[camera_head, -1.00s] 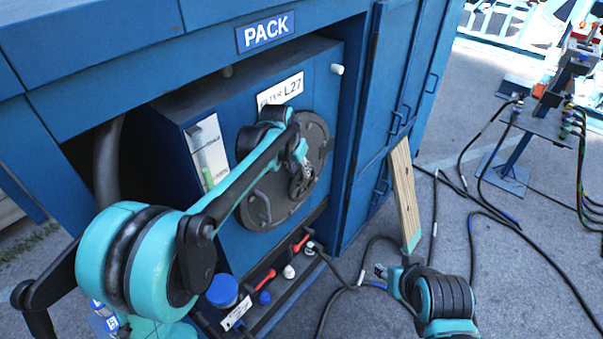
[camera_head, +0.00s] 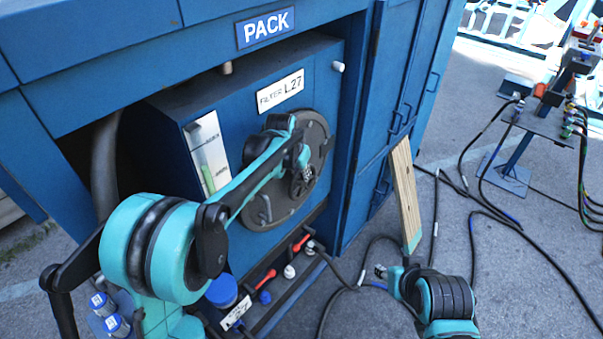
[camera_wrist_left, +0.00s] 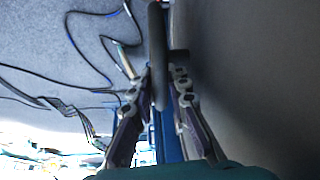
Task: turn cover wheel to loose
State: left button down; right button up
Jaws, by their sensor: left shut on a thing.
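The cover wheel (camera_head: 318,133) is a round dark grey disc on the front of the blue filter box (camera_head: 312,88). My left gripper (camera_head: 304,172) is at the wheel's face, and its wrist hides part of the wheel. In the left wrist view, its two fingers (camera_wrist_left: 158,95) are shut on either side of a dark bar of the wheel (camera_wrist_left: 157,40). My right gripper (camera_head: 382,271) is low at the right, well away from the wheel; its fingers are too small to read.
A wooden plank (camera_head: 404,195) stands between the cabinet door (camera_head: 395,100) and my right arm. Red-handled and blue-capped parts (camera_head: 265,280) sit on the ledge below the wheel. Black cables (camera_head: 480,205) lie across the ground at right.

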pick_arm(q)
jog(key=shift+s, duration=0.1)
jog(key=t+h+b, duration=0.1)
jog(key=s+a+t+h+b, duration=0.1)
jog(key=t, duration=0.1)
jog(key=shift+s+f+b, duration=0.1)
jog(key=shift+f+b, duration=0.25)
jog(key=shift+f, duration=0.05)
jog(key=shift+s+a+f+t+h+b, duration=0.1)
jog(key=shift+s+t+h+b, duration=0.1)
jog(key=shift+t+h+b, duration=0.4)
jog(key=shift+s+a+f+t+h+b, duration=0.15)
jog(key=shift+t+h+b, duration=0.15)
jog(key=shift+t+b, duration=0.45)
jog(key=c, duration=1.7)
grip_release()
jog(key=shift+o, duration=0.5)
jog(key=shift+r, duration=0.1)
jog(key=v, duration=1.2)
